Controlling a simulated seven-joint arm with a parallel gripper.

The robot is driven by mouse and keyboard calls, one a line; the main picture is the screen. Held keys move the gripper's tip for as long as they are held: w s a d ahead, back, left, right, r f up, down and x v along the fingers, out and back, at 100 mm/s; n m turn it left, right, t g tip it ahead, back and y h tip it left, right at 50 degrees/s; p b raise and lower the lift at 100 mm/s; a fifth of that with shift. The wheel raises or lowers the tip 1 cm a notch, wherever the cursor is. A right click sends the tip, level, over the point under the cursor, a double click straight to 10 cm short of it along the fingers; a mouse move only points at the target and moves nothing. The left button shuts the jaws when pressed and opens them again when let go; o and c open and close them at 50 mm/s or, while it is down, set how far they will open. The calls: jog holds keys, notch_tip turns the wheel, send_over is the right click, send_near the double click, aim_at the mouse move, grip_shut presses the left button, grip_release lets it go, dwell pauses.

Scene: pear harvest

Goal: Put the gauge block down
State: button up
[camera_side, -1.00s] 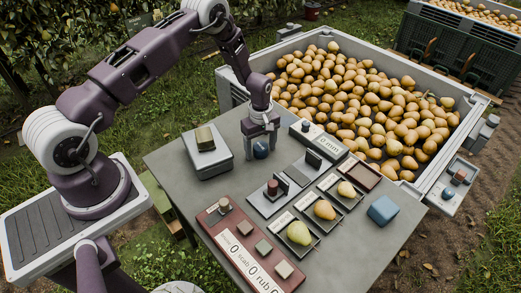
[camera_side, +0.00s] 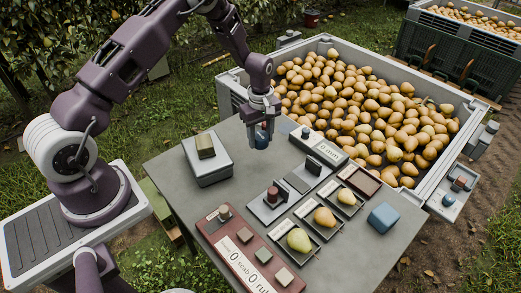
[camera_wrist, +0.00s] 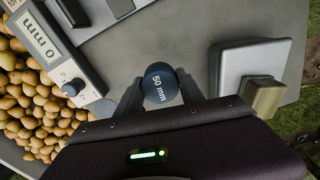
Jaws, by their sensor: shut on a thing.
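The gauge block (camera_wrist: 161,84) is a dark blue round piece marked "50 mm" in the wrist view. It sits between the two fingers of my gripper (camera_wrist: 160,96), which is shut on it. In the side view the blue block (camera_side: 262,140) shows below my gripper (camera_side: 264,132), over the back part of the grey table (camera_side: 165,168). It looks raised a little, but I cannot tell the exact gap to the tabletop.
A measuring device (camera_side: 320,149) reading 0 mm stands to the right. A scale-like box (camera_side: 207,166) with an olive block on it is at left. Trays with pears (camera_side: 325,217), a red-brown counter panel (camera_side: 238,262) and a blue cube (camera_side: 383,217) lie nearer. The pear bin (camera_side: 452,128) is behind.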

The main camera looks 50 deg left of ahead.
notch_tip(320, 180, up, 2)
jog(key=shift+r, duration=0.25)
jog(key=shift+d, duration=0.3)
jog(key=d+m, duration=0.5)
jog(key=d, duration=0.8)
jog(key=m, duration=1.1)
send_over(327, 283)
jog(key=shift+m, duration=0.4)
notch_tip(327, 283, down, 10)
jog(key=shift+r, duration=0.1)
